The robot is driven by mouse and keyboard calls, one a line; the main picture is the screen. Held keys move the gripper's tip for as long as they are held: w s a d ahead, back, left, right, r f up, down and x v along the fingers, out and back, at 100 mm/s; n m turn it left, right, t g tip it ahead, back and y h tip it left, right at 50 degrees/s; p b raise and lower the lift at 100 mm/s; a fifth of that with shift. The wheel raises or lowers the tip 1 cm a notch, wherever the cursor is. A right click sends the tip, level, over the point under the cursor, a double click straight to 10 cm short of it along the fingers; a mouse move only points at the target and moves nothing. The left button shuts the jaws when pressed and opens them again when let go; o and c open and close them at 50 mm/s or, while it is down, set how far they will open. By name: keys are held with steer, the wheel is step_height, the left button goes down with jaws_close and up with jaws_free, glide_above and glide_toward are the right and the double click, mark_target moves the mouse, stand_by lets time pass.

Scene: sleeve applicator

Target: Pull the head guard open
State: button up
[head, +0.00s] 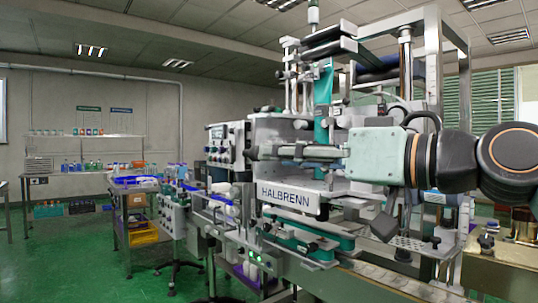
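The sleeve applicator stands in the middle of the head view, with a grey boxy head (278,128) above a plate marked HALBRENN (287,197). I cannot clearly pick out the edges of the head guard or its handle. My arm reaches in from the right, and my gripper (256,152) points left across the front of the head. Its fingertips are close to the left side of the head, near the control panel. Whether they touch anything, and how far apart they are, is too small to tell. My wrist and gripper hide part of the head behind them.
A control panel (222,143) with knobs is left of the head. A teal sleeve web (324,100) runs down from the rollers above. A conveyor (215,200) with bottles runs along the front left. A cart (135,210) with bins stands further left; green floor (70,265) is free there.

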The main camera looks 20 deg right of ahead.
steer(key=v, duration=0.7)
steer(key=shift+s+d, duration=0.15)
steer(key=shift+s, duration=0.05)
steer(key=w+a+f+m+g+h, duration=0.1)
steer(key=a+f+g+h, duration=0.1)
steer(key=a+f, duration=0.55)
steer(key=w+a+f+g+h, duration=0.1)
steer(key=a+f+g+h, duration=0.25)
steer(key=f, duration=0.75)
steer(key=s+f+m+g+h, duration=0.1)
steer(key=s+f+g+h, duration=0.15)
steer(key=f, duration=0.85)
steer(key=s+f+m+g+h, duration=0.1)
steer(key=s+f+m+g, duration=0.15)
steer(key=f, duration=0.85)
step_height(320, 180, up, 34)
steer(key=w+n+p, duration=0.1)
steer(key=p, duration=3.1)
steer(key=shift+f+y, duration=0.25)
steer(key=shift+y, duration=0.05)
steer(key=shift+w+a, duration=0.1)
steer(key=shift+w, duration=0.1)
